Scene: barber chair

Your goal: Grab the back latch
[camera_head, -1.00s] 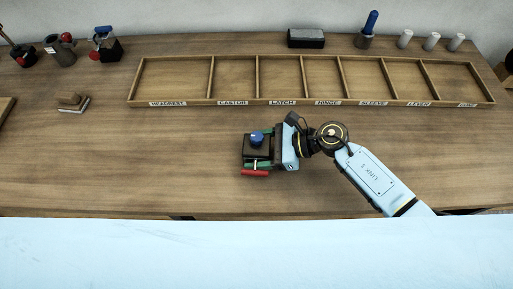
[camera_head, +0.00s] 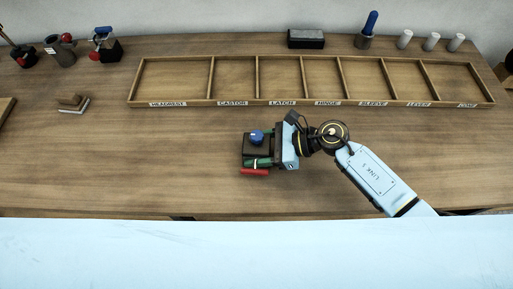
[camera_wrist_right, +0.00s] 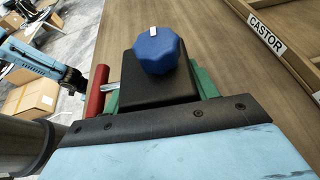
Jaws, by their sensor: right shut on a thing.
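A black latch block (camera_head: 255,147) with a blue knob on top and a red handle on its near side is over the middle of the bench, in front of the tray. My right gripper (camera_head: 258,149), with green fingers, is shut on it, one finger on its far side and one on its near side. In the right wrist view the latch (camera_wrist_right: 158,85) sits between the green fingers, blue knob up. A second, similar latch (camera_head: 106,47) stands at the back left of the bench.
A wooden tray (camera_head: 311,103) with several labelled, empty compartments, LATCH among them, lies behind the right gripper. A dark box (camera_head: 306,39), a blue-handled tool (camera_head: 369,28) and grey cylinders (camera_head: 432,41) stand behind it. Small blocks (camera_head: 73,103) lie at left; bench between is clear.

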